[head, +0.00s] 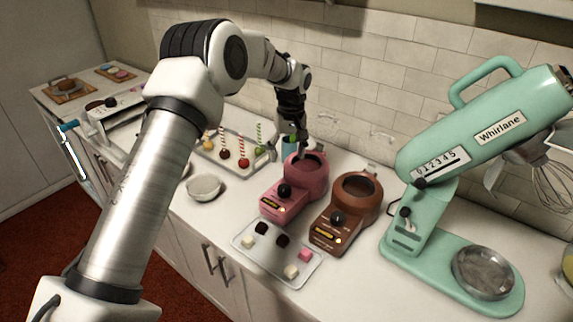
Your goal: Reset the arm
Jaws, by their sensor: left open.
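My left arm comes in from the left and reaches across the counter toward the back wall. My left gripper (297,147) is dark and points down, just behind and above the pink melting pot (308,178). It is open, and I see nothing held in it. A blue and green item (288,142) shows close beside the fingers, partly hidden by them; I cannot tell whether they touch. My right gripper is not in view.
A brown melting pot (347,205) stands right of the pink one. A tray of small cubes (272,268) lies in front. Cake pops (244,161) stand on a tray to the left, near a small bowl (204,187). A mint stand mixer (440,180) fills the right.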

